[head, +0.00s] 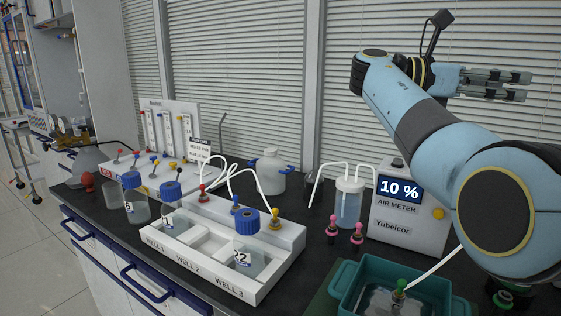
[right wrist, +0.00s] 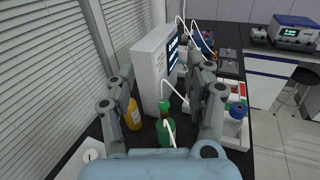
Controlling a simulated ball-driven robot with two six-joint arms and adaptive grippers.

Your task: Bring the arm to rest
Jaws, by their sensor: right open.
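My right gripper (head: 528,87) is raised at the upper right of the head view, in front of the blinds and above the bench. Its fingers are apart with nothing between them. In the right wrist view the two fingers of my right gripper (right wrist: 162,68) stand apart on either side of the white meter box (right wrist: 150,65), which lies beyond and below them. My right arm's blue links fill the right side of the head view. My left gripper is not in view.
The air meter (head: 405,215) reads 10 %. A teal tub (head: 345,277) stands at the front right. The white well rack (head: 200,258) holds blue-capped bottles, including one in well 3 (head: 247,250). Blinds (head: 260,70) rise behind the bench. Thin white tubes arch over it.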

